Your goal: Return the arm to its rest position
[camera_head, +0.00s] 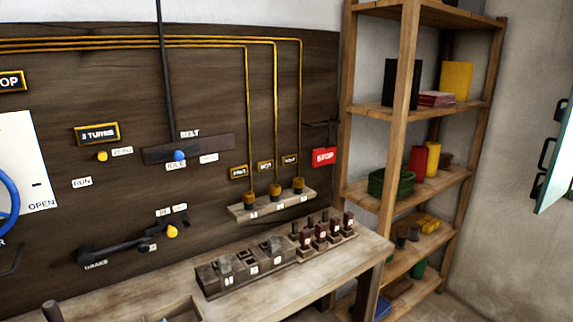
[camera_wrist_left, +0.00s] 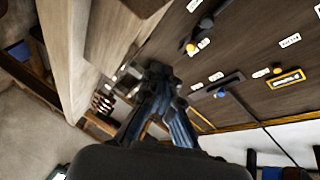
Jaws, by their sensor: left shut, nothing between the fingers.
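My left gripper (camera_wrist_left: 157,72) shows in the left wrist view, dark with bluish fingers, seen from behind. Its fingers are together and nothing shows between them. It is in front of the dark wooden control panel (camera_wrist_left: 265,55), whose picture is rotated in this view; I cannot tell its exact distance from it. In the head view neither gripper shows, and the same panel (camera_head: 110,200) fills the left side. My right gripper is in neither view.
A wooden workbench (camera_head: 350,262) stands below the panel, bearing a row of dark blocks (camera_head: 245,268) and several small brown pieces. A wooden shelf unit (camera_head: 405,100) stands to the right. A black brake lever (camera_head: 115,248) and a belt lever (camera_head: 163,60) stick out from the panel.

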